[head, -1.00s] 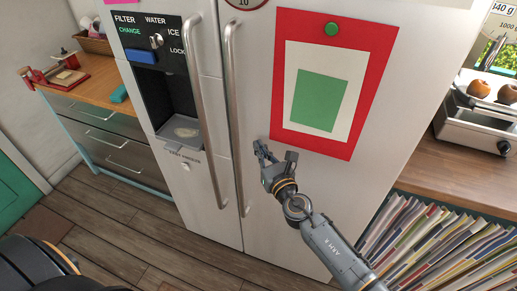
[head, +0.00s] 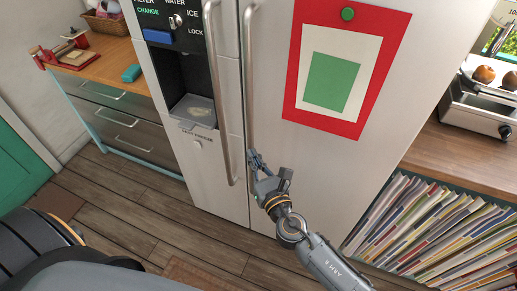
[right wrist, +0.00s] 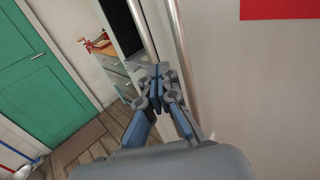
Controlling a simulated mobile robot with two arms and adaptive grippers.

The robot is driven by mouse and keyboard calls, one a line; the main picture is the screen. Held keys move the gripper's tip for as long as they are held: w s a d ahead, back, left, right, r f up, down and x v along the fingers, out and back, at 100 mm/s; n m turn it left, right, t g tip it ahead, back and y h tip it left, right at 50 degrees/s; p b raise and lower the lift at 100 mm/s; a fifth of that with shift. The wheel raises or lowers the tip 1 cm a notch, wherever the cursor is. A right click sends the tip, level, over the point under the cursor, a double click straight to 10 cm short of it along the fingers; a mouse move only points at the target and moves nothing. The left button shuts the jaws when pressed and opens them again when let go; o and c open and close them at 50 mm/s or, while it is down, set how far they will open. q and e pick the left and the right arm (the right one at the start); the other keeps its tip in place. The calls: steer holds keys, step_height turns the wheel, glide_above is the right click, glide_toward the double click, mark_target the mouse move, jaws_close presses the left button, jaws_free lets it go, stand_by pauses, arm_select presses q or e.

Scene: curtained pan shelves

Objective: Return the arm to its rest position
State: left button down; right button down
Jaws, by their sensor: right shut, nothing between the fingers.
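My right arm (head: 325,259) reaches in from the lower right of the head view. Its gripper (head: 256,160) is in front of the white fridge (head: 220,165), close to the lower part of the right door handle (head: 248,90). In the right wrist view the fingers of the right gripper (right wrist: 158,72) are together with nothing between them, and the handles show behind them. I cannot tell whether the gripper touches the handle. My left gripper is not in view.
A wooden counter with drawers (head: 125,128) stands left of the fridge. A shelf of upright folders (head: 440,228) and a scale (head: 480,105) with fruit are at the right. A green door (head: 20,165) is at far left.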

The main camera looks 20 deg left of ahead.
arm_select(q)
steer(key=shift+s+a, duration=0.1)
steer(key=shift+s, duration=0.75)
arm_select(e)
steer(key=shift+f, duration=0.1)
